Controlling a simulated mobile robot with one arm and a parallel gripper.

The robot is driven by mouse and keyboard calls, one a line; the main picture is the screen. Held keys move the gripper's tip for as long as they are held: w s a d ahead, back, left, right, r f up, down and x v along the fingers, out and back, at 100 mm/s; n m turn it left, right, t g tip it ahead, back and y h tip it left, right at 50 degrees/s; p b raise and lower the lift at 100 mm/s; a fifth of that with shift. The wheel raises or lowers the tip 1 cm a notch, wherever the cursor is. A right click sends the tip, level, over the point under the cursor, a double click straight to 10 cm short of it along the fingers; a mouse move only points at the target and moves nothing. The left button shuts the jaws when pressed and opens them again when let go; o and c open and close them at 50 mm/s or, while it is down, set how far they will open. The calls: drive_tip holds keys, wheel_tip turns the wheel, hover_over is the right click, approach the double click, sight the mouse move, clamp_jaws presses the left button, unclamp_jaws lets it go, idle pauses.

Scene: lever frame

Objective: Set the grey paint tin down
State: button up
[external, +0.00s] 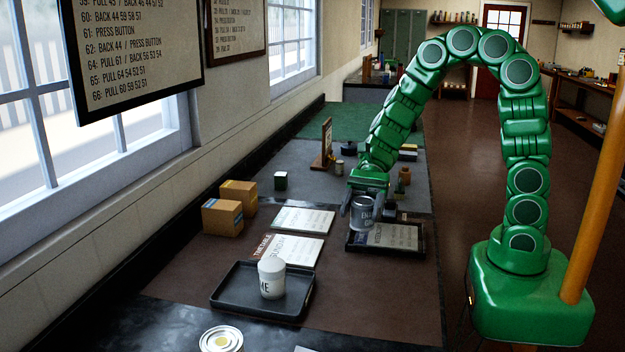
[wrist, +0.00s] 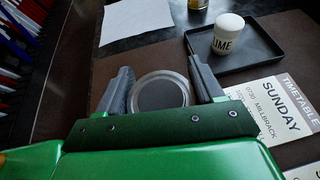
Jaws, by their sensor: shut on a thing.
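The grey paint tin (external: 362,216) is upright between the fingers of my gripper (external: 367,208), with dark lettering on its side. In the wrist view its round grey top (wrist: 160,93) shows between the two fingers of my gripper (wrist: 164,84), which is shut on it. In the external view the tin appears at the back left corner of a dark tray (external: 424,246) holding printed cards. I cannot tell whether its base touches anything. A white tin marked in dark letters (external: 271,280) stands in another dark tray (external: 232,290); the wrist view also shows this white tin (wrist: 228,38).
Timetable sheets (external: 303,220) lie left of the held tin. Two cardboard boxes (external: 222,217) stand near the wall. A small wooden stand (external: 326,143) and small pots are farther back. An open tin (external: 221,340) is at the near edge. Brown mat between the trays is bare.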

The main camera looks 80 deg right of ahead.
drive_tip(key=s+d+r+m+t+h, duration=0.1)
drive_tip(key=s+d+m+t+h, duration=0.3)
drive_tip(key=d, duration=1.3)
drive_tip(key=d+r+m+t+h, duration=0.2)
drive_tip(key=d+m+t, duration=0.4)
drive_tip(key=d, duration=1.2)
drive_tip(key=w+d+f, duration=0.1)
drive_tip(key=w+f, duration=0.2)
drive_tip(key=w, duration=0.1)
drive_tip(key=w+d+f, duration=0.2)
drive_tip(key=w+f, duration=0.1)
drive_tip(key=w, duration=0.1)
drive_tip(key=w+d+f, duration=0.2)
drive_tip(key=w+f, duration=0.1)
drive_tip(key=shift+w+f, duration=0.1)
drive_tip(key=shift+w, duration=0.3)
drive_tip(key=shift+w+d+f, duration=0.2)
drive_tip(key=shift+w+f, duration=0.15)
drive_tip(key=shift+f, duration=1.6)
drive_tip(key=shift+f, duration=0.15)
drive_tip(key=o, duration=1.2)
